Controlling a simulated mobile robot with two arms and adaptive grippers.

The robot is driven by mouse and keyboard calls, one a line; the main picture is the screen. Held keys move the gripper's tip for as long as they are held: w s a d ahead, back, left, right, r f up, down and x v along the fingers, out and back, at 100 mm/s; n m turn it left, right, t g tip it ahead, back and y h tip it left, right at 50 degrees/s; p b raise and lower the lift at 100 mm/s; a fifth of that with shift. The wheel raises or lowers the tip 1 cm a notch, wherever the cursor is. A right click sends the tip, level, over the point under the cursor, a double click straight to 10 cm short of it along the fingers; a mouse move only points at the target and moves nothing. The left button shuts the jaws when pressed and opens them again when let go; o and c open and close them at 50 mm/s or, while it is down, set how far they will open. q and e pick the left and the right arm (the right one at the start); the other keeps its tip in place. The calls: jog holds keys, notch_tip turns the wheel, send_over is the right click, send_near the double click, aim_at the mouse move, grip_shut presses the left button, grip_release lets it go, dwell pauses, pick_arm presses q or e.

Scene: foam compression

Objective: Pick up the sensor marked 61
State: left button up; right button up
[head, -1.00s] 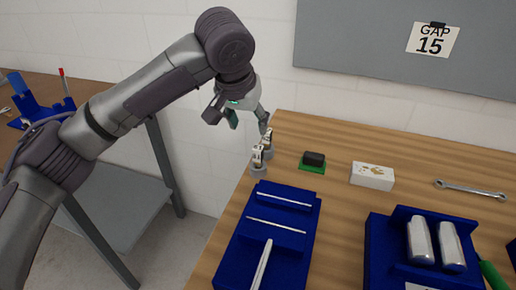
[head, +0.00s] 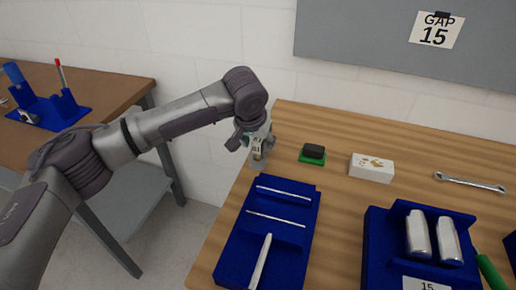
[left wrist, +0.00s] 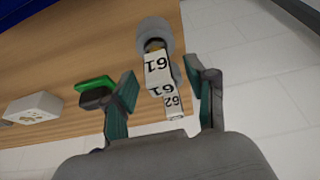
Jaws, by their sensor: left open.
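The sensor marked 61 (left wrist: 156,68) is a white tagged block on a round grey base, standing at the table's left edge. In the left wrist view it shows between the two fingers of my left gripper (left wrist: 164,88), which are spread with a gap on both sides. The fingertips are partly hidden there. My right gripper is not in view.
A black block on a green pad (head: 313,153) and a white box (head: 371,167) lie to the right. A blue tray with thin strips (head: 240,245) is in front. A blue holder with two silver pieces (head: 380,235) and a wrench (head: 470,182) are farther right.

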pick_arm(q)
jog(key=shift+w+f, duration=0.2)
jog(key=shift+f, duration=0.15)
jog(key=shift+r, duration=0.1)
grip_shut()
jog(key=shift+r, duration=0.15)
